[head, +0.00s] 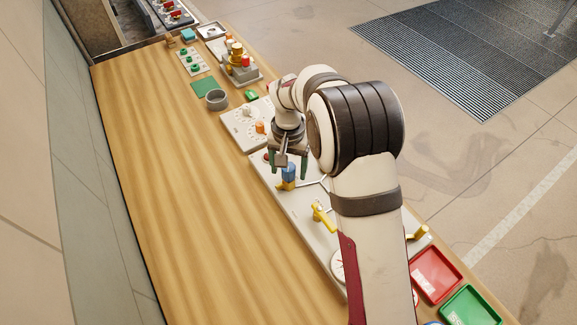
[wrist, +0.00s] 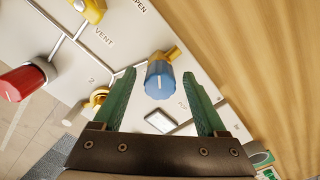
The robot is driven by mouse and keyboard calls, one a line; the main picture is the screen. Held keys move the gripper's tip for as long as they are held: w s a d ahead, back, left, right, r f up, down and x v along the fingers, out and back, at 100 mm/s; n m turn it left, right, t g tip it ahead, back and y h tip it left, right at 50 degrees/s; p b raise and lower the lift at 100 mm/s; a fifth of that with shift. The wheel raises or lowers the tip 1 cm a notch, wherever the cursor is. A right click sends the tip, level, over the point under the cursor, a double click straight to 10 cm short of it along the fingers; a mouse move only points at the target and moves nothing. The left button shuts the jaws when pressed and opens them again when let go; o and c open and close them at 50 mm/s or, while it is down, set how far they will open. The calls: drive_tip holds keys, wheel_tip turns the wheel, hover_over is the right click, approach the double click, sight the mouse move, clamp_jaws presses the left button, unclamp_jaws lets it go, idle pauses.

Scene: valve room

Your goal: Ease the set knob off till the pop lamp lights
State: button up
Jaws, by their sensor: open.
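A blue knob with a white pointer line (wrist: 160,82) sits on a brass fitting on the white panel (wrist: 75,60). The knob also shows in the head view (head: 288,171), near the panel's far end. My gripper (wrist: 160,74) is open, with one green finger on each side of the blue knob as seen from the wrist. In the head view my gripper (head: 288,169) points down at the knob; I cannot tell whether a finger touches it. A small grey rectangular window (wrist: 160,121) lies beside the knob; I cannot tell whether it is a lamp or lit.
A red knob (wrist: 25,80) and a yellow handle (wrist: 90,9) near the word VENT stand on the panel. Red (head: 436,273) and green (head: 466,306) trays lie at the near right. The bench's left side (head: 170,190) is clear.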

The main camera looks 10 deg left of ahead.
clamp_jaws()
drive_tip(key=shift+n, duration=0.9)
unclamp_jaws()
wheel_tip(320, 180, up, 16)
drive_tip(key=shift+f, duration=0.1)
